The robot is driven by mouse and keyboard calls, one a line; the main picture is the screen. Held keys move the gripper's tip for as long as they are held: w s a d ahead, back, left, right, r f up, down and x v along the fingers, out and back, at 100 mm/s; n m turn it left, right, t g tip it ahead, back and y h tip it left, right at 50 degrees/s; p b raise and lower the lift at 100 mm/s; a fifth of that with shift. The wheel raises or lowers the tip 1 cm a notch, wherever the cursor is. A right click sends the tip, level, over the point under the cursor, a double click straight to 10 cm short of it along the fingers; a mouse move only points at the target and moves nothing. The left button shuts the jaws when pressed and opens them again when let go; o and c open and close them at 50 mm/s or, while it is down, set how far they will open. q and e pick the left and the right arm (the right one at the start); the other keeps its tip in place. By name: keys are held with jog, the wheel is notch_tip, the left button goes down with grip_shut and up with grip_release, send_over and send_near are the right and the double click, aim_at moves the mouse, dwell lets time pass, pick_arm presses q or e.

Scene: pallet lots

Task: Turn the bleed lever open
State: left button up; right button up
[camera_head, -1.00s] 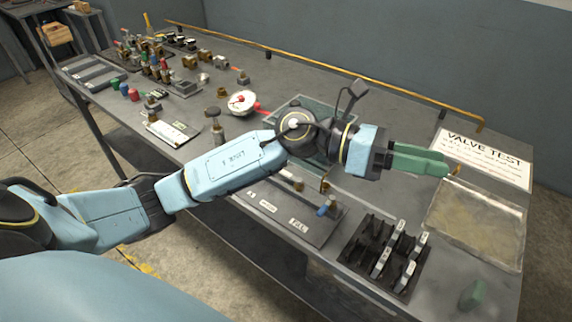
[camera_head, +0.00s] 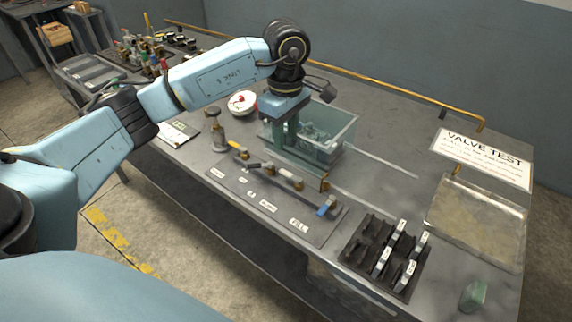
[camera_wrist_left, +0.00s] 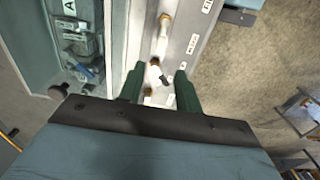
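A grey valve panel (camera_head: 230,180) lies along the bench's front edge with a row of brass valves and small labels. Its levers include an orange one (camera_head: 234,146), a dark one (camera_head: 254,165) and a blue one (camera_head: 325,208). I cannot read which label marks the bleed lever. My left gripper (camera_head: 285,143) points down behind the panel's row of valves. In the wrist view the left gripper (camera_wrist_left: 160,72) is open with nothing held. A pale lever with a dark tip (camera_wrist_left: 165,81) shows between its green fingers, apparently below them. My right gripper is out of view.
A clear bin (camera_head: 338,150) with parts stands right behind the left gripper. A slotted rack (camera_head: 350,255), metal tray (camera_head: 475,220) and green block (camera_head: 473,295) are at right. A red-and-white gauge (camera_head: 242,101) stands left. A brass pipe (camera_head: 400,90) runs along the back.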

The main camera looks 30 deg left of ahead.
aim_at(286, 172)
pick_arm(q)
notch_tip(286, 172, down, 10)
dwell(0.3)
grip_shut()
